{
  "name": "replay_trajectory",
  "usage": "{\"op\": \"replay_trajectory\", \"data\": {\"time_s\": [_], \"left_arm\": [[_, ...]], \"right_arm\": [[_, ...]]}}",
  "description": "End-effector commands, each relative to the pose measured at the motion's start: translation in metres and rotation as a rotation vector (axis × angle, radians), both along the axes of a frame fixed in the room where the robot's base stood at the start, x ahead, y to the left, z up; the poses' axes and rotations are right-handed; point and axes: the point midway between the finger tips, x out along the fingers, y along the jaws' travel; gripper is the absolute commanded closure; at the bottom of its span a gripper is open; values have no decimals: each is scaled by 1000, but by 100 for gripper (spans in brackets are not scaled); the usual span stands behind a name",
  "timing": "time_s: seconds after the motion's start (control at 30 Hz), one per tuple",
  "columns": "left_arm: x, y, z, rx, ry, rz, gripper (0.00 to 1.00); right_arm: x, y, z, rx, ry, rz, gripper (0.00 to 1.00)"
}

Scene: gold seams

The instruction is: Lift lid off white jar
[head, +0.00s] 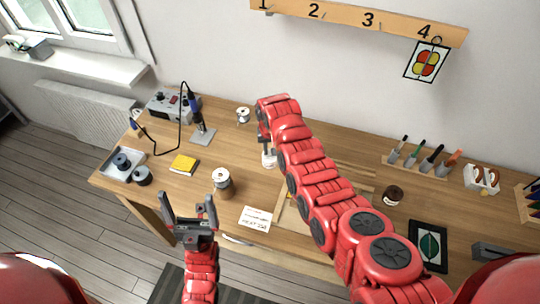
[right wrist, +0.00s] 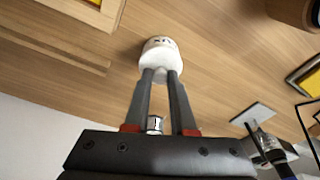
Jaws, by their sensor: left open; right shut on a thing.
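The white jar (head: 269,160) stands on the wooden table near the middle, partly hidden behind my right arm. In the right wrist view it is the small rounded white thing (right wrist: 158,50) just beyond my fingertips. My right gripper (right wrist: 160,74) is shut on its white top part, which I take to be the lid. I cannot tell a gap between lid and jar. In the head view the right fingers (head: 265,143) come down on the jar from above. My left gripper (head: 188,198) is open and empty at the table's front edge.
A brown canister with a pale top (head: 222,181) and a note card (head: 255,219) lie near the left gripper. A wooden frame (head: 286,208) lies under my right arm. A yellow pad (head: 184,165), tray (head: 112,168) and soldering stand (head: 202,136) are left. A dark jar (head: 393,196) stands right.

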Motion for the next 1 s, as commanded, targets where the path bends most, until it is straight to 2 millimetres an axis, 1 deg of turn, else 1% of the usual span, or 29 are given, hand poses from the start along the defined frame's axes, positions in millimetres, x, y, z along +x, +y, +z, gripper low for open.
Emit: {"op": "replay_trajectory", "data": {"time_s": [0.37,0.53,0.67,0.77,0.8,0.97,1.0], "left_arm": [[0,0,-1,0,0,0,6],[0,0,-7,0,0,0,6],[0,0,-16,0,0,0,6],[0,0,-34,0,0,0,6],[0,0,-29,0,1,0,6],[0,0,-36,0,0,0,6],[0,0,-27,0,0,0,6]], "right_arm": [[0,0,1,0,-1,0,100],[2,1,6,1,-6,0,100],[1,0,15,3,-6,-1,100],[2,0,31,3,-11,-2,100],[-4,-1,33,1,-5,0,100],[-25,-7,34,3,-4,-1,100],[-33,-9,40,2,0,-1,100]]}}
